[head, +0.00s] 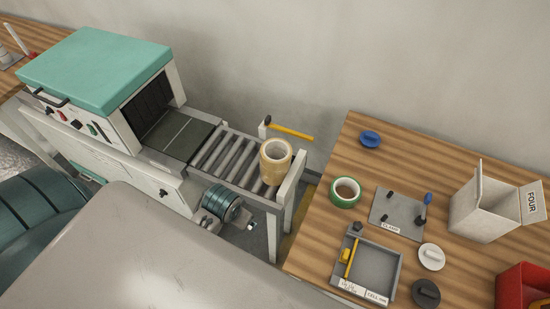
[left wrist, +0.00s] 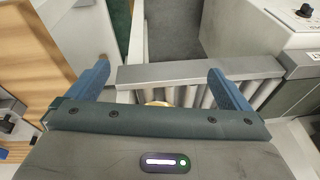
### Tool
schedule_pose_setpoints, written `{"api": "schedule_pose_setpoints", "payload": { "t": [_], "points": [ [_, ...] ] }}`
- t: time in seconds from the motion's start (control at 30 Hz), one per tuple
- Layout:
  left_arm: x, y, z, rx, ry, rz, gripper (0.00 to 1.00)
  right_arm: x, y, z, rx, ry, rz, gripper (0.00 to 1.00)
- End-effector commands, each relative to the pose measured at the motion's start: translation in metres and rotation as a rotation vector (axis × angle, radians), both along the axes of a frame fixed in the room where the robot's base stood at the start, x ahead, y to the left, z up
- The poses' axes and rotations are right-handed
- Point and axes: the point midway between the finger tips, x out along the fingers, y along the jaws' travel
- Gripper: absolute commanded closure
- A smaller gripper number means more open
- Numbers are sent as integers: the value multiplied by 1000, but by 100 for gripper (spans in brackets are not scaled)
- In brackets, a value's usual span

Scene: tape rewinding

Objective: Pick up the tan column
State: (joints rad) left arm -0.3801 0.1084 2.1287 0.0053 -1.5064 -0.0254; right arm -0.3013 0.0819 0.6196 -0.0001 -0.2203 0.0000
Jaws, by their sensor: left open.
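The tan column (head: 270,168), a stack of tan tape rolls with an open core, stands upright at the right end of the roller conveyor (head: 234,151). In the left wrist view, a small curved tan edge, probably its top, shows between the fingers, just past the crossbar of my left gripper (left wrist: 160,69). Its blue fingers are wide apart. The gripper body hides most of the column, and I cannot tell how high the gripper is above it. I cannot clearly make out this gripper in the head view. My right gripper is not in view.
A conveyor end post (head: 290,190) stands just right of the column. On the wooden table (head: 315,235) are a green tape roll (head: 345,192), a grey tray (head: 378,268), a white box (head: 483,207) and a red bin (head: 520,288).

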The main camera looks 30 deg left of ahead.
Motion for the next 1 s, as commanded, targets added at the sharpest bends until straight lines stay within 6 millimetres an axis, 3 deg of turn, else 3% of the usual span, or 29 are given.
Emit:
{"api": "schedule_pose_setpoints", "payload": {
  "t": [0.03,0.27,0.6,0.7,0.9,1.0],
  "points": [
    [14,0,18,0,0,-2,0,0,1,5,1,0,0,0],
    [66,0,45,1,53,-10,0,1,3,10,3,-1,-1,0],
    [184,0,85,-18,174,-30,0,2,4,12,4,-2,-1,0],
    [211,-1,99,-26,204,-40,0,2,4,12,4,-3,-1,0],
    [238,-2,115,-34,239,-48,0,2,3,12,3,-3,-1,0],
    [240,-1,108,-35,245,-50,0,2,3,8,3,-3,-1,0]
  ]
}}
